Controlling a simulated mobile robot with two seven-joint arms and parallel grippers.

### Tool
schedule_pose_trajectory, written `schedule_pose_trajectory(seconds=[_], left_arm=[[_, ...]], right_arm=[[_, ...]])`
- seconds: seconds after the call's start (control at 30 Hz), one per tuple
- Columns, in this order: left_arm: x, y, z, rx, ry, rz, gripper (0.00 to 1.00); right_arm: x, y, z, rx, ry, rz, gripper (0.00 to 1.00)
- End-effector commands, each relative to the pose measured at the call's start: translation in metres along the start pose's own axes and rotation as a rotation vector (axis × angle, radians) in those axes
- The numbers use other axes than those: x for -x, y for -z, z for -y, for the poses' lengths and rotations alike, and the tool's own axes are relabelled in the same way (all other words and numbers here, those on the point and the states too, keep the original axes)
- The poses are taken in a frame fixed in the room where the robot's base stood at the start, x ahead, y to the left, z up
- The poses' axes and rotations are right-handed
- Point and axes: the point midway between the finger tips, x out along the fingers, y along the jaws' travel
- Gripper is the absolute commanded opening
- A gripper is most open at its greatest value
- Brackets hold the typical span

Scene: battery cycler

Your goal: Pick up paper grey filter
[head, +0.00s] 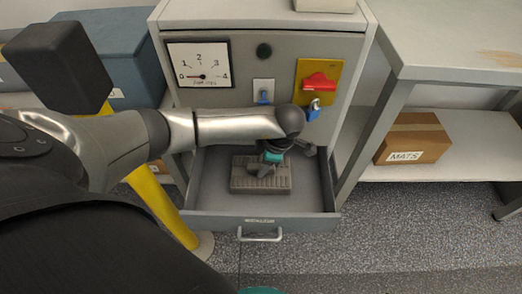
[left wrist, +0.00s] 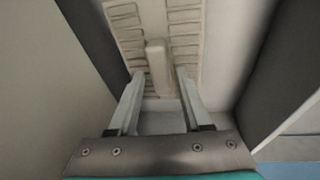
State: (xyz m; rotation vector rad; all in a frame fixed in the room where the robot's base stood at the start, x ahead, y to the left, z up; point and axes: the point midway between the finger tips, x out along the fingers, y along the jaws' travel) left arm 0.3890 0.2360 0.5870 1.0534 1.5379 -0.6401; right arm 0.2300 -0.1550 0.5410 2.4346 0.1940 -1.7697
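The paper grey filter (head: 244,181) is a ribbed grey block with a raised bar along its middle. It lies in the open drawer of the cabinet. My left gripper (head: 265,170) reaches down over it from above and hides part of it. In the left wrist view the filter (left wrist: 188,42) shows at the top, and the two fingers of my left gripper (left wrist: 160,74) are open. The end of the raised bar stands between the fingertips, with a visible gap on each side. My right gripper is not in view.
The cabinet front (head: 215,97) behind carries a gauge, a red switch on a yellow plate and a blue padlock. A yellow post (head: 165,207) stands left of the drawer. A MATS box (head: 413,137) sits on the right shelf.

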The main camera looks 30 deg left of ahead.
Motion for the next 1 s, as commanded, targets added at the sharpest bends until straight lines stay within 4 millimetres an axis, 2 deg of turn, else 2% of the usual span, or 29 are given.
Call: schedule_pose_trajectory(seconds=[0.07, 0.4, 1.0], left_arm=[[0.0001, -0.0001, 0.0, 0.0, 0.0, 0.0, 0.39], [0.0002, -0.0001, 0.0, 0.0, 0.0, 0.0, 0.0], [0.0001, 0.0001, -0.0001, -0.001, -0.001, 0.0, 0.0]], right_arm=[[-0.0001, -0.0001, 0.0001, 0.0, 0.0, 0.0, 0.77], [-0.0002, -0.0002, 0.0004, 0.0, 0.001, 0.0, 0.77], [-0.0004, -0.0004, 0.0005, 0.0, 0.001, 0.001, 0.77]])
